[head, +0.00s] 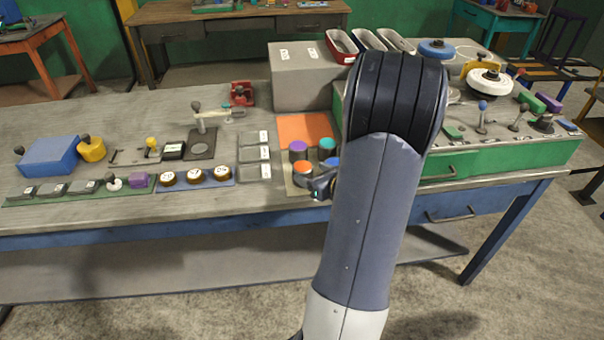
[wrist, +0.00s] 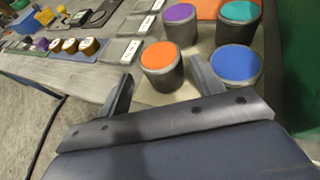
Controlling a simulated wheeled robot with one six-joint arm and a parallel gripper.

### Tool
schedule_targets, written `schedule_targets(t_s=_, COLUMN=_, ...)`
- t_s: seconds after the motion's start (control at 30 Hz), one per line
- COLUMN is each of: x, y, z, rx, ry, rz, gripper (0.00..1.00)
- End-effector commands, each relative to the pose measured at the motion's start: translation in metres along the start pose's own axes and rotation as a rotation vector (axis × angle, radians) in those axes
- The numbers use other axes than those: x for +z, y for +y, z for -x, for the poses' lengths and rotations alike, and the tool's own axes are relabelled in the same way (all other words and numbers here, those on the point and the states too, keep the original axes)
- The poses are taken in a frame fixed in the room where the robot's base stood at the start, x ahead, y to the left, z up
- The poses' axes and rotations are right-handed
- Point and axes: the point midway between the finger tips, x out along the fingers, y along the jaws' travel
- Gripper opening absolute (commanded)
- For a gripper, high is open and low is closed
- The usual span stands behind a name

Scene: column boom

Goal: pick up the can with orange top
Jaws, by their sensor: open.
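The can with orange top (head: 302,167) stands upright on a tan mat at the front of the bench. It shows in the middle of the wrist view (wrist: 163,65), a dark cylinder with a flat orange lid. My gripper (head: 321,187) is open and empty, close by on the near right side of the can. In the wrist view my gripper's fingers (wrist: 161,70) appear on the left and right of the orange-topped can. I cannot tell whether they touch it or how deep they reach. My arm hides part of the area in the head view.
A blue-topped can (wrist: 236,65) stands close beside the right finger. Purple-topped (wrist: 181,14) and teal-topped (wrist: 240,14) cans stand behind. An orange square (head: 305,128) lies beyond them. Grey trays (head: 254,171) are to the left, and a green drawer unit (head: 470,165) is to the right.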

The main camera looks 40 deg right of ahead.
Motion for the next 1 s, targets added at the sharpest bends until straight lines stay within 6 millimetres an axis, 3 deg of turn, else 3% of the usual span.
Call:
schedule_targets(t_s=0.3, x=0.001, y=0.000, z=-0.040, rx=0.003, ry=0.001, rz=0.001, gripper=0.63)
schedule_targets(t_s=0.57, x=0.000, y=-0.001, z=-0.042, rx=0.001, ry=0.000, rz=0.002, gripper=0.63)
schedule_targets(t_s=1.0, x=0.000, y=-0.001, z=-0.042, rx=0.002, ry=0.000, rz=0.001, gripper=0.29)
